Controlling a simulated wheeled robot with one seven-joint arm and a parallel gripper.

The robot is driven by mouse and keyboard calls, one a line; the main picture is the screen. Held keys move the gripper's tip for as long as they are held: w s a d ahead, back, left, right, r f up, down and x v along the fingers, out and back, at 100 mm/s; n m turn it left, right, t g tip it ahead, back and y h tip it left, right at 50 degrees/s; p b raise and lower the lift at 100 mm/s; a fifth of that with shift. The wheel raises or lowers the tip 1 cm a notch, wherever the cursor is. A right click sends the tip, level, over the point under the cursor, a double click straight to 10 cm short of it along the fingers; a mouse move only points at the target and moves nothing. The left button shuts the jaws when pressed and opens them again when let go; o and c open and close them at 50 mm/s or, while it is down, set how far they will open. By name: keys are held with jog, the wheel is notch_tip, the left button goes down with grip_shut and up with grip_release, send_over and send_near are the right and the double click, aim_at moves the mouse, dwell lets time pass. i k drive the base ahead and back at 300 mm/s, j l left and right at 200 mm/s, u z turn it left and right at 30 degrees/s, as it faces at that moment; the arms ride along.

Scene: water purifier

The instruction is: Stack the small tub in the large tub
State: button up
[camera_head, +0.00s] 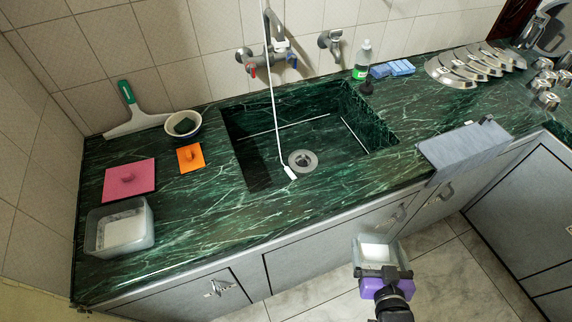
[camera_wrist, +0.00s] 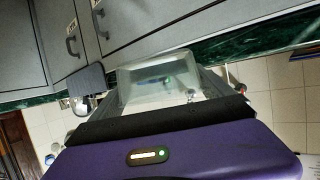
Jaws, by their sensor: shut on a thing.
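The large tub (camera_head: 120,230), a translucent box with a pale inside, stands upright on the left front of the green counter. My gripper (camera_head: 382,272) is out over the floor in front of the cabinets, well to the right of the large tub. It is shut on the small tub (camera_head: 376,251), a clear box with a whitish inside. In the wrist view the small tub (camera_wrist: 160,78) sits between the fingers, which partly hide its sides. The large tub does not show in the wrist view.
A pink lid (camera_head: 128,178) and an orange lid (camera_head: 190,157) lie behind the large tub. A bowl (camera_head: 183,124) and squeegee (camera_head: 135,118) are farther back. The sink (camera_head: 310,140) is mid-counter. A grey cloth (camera_head: 465,150) hangs over the front edge. Plates (camera_head: 470,65) stand back right.

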aim_at(128, 234)
jog(key=l+u, duration=0.3)
jog(key=u, duration=0.15)
jog(key=i+l+u, duration=0.1)
jog(key=l+u, duration=0.55)
jog(key=u, duration=0.25)
